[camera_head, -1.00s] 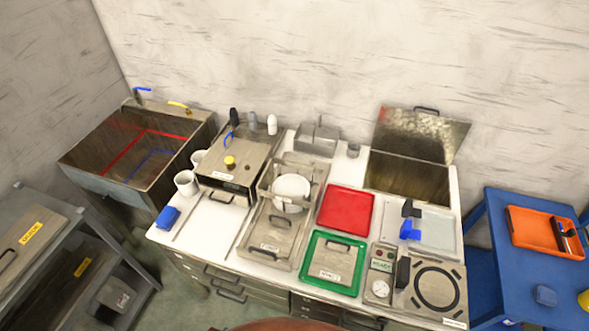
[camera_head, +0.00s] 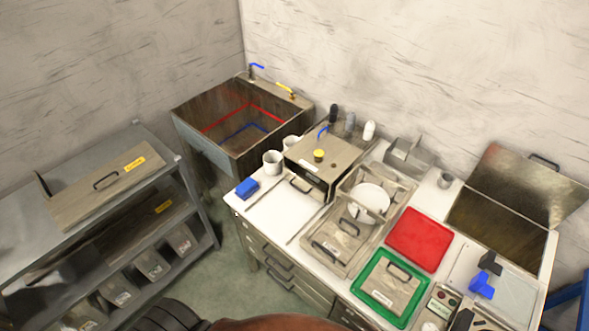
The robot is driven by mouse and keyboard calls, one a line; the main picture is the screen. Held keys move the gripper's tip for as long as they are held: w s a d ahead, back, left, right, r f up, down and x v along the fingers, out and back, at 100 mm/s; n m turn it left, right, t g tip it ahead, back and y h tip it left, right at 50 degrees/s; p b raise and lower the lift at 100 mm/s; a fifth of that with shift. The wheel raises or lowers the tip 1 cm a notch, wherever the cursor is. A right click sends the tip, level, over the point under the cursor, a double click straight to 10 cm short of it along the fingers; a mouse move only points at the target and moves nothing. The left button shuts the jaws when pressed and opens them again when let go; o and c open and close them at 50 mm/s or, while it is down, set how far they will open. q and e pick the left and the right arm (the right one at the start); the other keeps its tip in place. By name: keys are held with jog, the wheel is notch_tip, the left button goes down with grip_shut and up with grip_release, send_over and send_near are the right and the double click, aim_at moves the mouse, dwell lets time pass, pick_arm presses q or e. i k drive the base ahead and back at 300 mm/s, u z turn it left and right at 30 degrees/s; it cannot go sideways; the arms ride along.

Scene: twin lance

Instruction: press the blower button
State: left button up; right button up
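No label that reads as a blower button is legible. A yellow round knob or button (camera_head: 319,155) sits on top of a metal box unit (camera_head: 325,160) on the white counter. A panel with small red and green round spots (camera_head: 442,297) shows at the bottom right, on a metal device cut off by the frame. I cannot tell which of these, if any, is the blower button. Neither of my grippers is in view.
The counter (camera_head: 262,212) also holds white mugs (camera_head: 272,162), a blue block (camera_head: 247,188), a red tray (camera_head: 419,239), a green tray (camera_head: 357,287) and a plate (camera_head: 372,197) in a rack. A sink (camera_head: 240,122) and a grey shelf (camera_head: 90,160) stand left. Floor (camera_head: 215,275) shows between.

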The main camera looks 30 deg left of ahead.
aim_at(318, 153)
jog(key=u, duration=1)
